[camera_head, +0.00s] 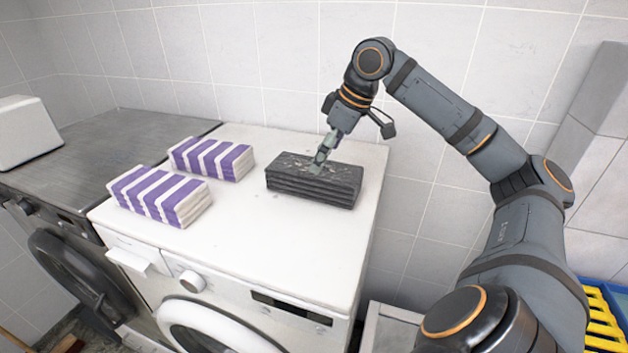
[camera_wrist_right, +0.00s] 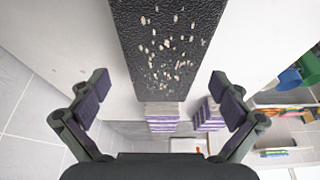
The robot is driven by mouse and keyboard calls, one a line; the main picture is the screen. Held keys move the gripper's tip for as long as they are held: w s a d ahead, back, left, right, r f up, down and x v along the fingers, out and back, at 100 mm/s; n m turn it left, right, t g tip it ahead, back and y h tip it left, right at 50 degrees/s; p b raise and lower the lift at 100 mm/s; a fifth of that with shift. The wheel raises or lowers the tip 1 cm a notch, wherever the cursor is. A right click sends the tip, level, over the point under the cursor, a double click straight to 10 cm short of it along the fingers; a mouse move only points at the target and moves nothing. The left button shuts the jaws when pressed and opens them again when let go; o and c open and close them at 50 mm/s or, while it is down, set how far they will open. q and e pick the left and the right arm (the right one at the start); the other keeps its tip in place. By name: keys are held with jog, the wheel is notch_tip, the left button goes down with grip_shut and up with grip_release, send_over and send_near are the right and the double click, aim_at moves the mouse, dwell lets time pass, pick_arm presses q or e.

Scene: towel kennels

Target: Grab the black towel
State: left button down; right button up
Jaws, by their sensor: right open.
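The black towel (camera_head: 312,187) is a folded stack on the right part of the white washing machine's top. Pale specks lie over its upper face. In the right wrist view the towel (camera_wrist_right: 158,45) reaches from the top edge to about the middle of the picture. My right gripper (camera_head: 322,158) points down at the towel from above. Its two fingers are spread wide (camera_wrist_right: 160,88), one on each side of the towel's width, with nothing held between them. I cannot tell whether a finger touches it. My left gripper is not in view.
Two purple-and-white striped towel stacks (camera_head: 160,195) (camera_head: 212,158) sit left of the black towel on the white washing machine (camera_head: 260,235). A dark grey machine (camera_head: 75,160) stands further left. Tiled wall (camera_head: 280,60) is behind. A blue and yellow crate (camera_head: 603,318) is at lower right.

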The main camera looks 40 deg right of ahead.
jog(key=shift+w+a+f+p, duration=0.45)
jog(key=shift+a+f+p, duration=0.15)
jog(key=shift+f+p, duration=0.25)
jog(key=shift+x, duration=1.25)
jog(key=shift+w+d+f, duration=0.1)
jog(key=shift+f, duration=0.1)
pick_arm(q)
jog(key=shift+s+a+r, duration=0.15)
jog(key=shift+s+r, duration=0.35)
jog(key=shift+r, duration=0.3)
pick_arm(e)
jog(key=shift+r, duration=0.1)
jog(key=c, duration=1)
jog(key=shift+c, duration=0.2)
